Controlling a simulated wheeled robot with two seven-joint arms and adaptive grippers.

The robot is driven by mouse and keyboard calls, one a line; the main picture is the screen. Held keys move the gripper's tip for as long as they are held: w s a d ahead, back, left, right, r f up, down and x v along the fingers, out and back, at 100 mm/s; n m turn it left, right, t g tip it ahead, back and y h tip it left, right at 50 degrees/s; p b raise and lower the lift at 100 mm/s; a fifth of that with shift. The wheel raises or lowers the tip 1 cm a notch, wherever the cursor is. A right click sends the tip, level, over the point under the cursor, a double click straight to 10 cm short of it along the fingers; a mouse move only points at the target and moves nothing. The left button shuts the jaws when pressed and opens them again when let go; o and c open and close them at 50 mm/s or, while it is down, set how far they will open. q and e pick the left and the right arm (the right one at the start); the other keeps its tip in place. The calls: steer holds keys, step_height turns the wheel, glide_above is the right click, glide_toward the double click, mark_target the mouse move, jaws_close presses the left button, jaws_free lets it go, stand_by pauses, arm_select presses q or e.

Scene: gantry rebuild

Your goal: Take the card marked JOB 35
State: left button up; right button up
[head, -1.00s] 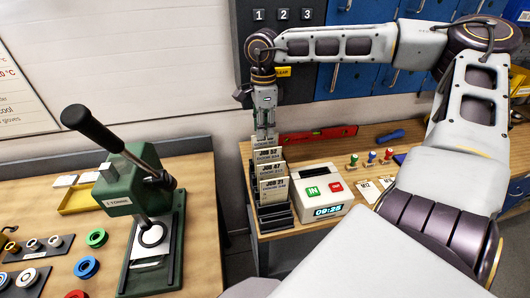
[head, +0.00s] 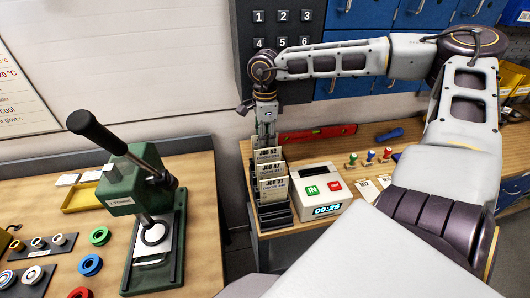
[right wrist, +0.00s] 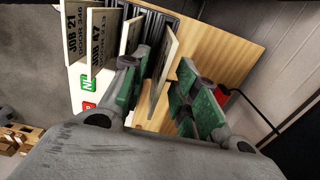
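A black rack (head: 275,219) holds several upright cards in a row. JOB 21 (head: 273,190) is at the front, then JOB 47 (head: 270,171) and JOB 52 (head: 268,155). My right gripper (head: 266,140) points down at the rear of the row. In the right wrist view, the rearmost card (right wrist: 165,78) stands between the green-padded fingers of the right gripper (right wrist: 161,85), with gaps seeming to show on both sides. Its printed face is turned away, so no JOB 35 marking is readable. My left gripper is out of view.
A time clock (head: 320,187) with IN and OUT buttons stands right of the rack. Stamps (head: 370,157) and a red level (head: 317,134) lie beyond. A green press (head: 150,220) is on the left bench. A numbered panel (head: 283,30) hangs behind the arm.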

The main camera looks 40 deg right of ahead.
jaws_close()
steer(key=shift+r, duration=0.15)
step_height(320, 180, up, 18)
steer(key=b, duration=0.2)
stand_by(0.8)
stand_by(0.4)
